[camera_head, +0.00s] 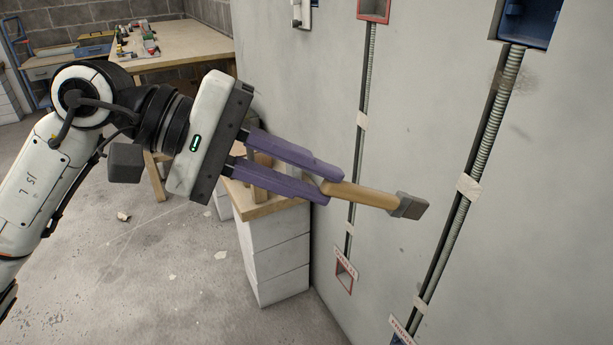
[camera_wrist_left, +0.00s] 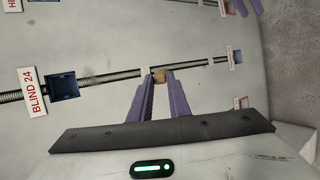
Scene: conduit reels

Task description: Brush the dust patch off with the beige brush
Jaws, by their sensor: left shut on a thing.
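The beige brush has a tan handle (camera_head: 360,194) and a grey head (camera_head: 411,206). My left gripper (camera_head: 325,188) is shut on the handle, with the head pointing right, in front of the grey wall. In the left wrist view, the brush (camera_wrist_left: 159,75) shows as a small tan end between the purple fingertips. A dark, faint smudge, which looks like the dust patch (camera_head: 522,82), is on the wall beside the upper right conduit. It is above and right of the brush head and apart from it. Purple finger-like parts, seemingly my right gripper (camera_wrist_left: 248,6), are cut off at the wrist view's top edge.
A ribbed conduit (camera_head: 487,135) runs down the wall from a blue box (camera_head: 530,22). A second conduit (camera_head: 364,90) runs left of it. A block stack (camera_head: 275,245) with a wooden top stands below my gripper. A wooden workbench (camera_head: 190,42) is behind.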

